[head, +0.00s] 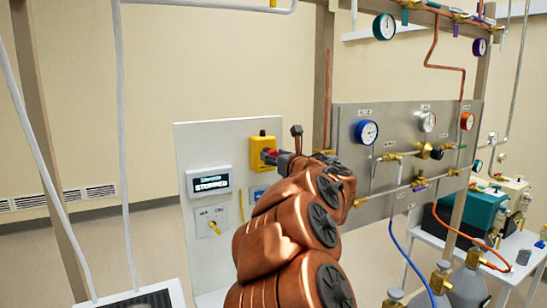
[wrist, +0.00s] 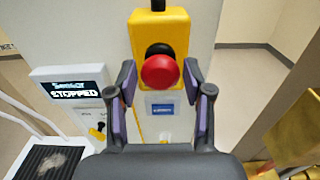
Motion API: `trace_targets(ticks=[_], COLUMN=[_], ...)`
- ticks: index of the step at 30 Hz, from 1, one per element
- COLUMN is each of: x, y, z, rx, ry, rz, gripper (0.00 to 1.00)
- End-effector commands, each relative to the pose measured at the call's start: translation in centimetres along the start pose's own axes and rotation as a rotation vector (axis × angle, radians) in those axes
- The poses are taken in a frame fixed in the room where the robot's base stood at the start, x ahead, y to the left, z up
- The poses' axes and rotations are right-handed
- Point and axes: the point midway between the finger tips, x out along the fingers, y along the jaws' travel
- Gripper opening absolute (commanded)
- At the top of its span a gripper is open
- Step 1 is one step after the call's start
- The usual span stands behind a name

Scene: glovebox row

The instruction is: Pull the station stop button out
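The station stop button is a red mushroom head (wrist: 160,72) on a black collar, mounted on a yellow box (wrist: 160,28). In the head view the yellow box (head: 262,147) sits on a white upright panel, and my gripper (head: 272,157) covers most of the button. A gap shows between each finger and the head. A display (wrist: 73,90) left of the button reads "STOPPED"; it also shows in the head view (head: 209,181).
A yellow key-like switch (head: 214,227) is below the display. A grey gauge panel (head: 390,120) with valves and pipes stands to the right of my arm. Gas cylinders (head: 468,280) and a teal pump (head: 482,208) are at the lower right. White tubes hang at the left.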

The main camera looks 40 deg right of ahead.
Motion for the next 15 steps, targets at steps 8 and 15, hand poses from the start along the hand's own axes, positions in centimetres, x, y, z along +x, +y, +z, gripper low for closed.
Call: trace_targets(ticks=[8,15], x=[0.04,-0.29], y=[0.09,0.10], z=[0.07,0.14], rx=[0.000,-0.001], ry=[-0.001,-0.002], rz=[0.001,0.001], gripper=[0.67,0.67])
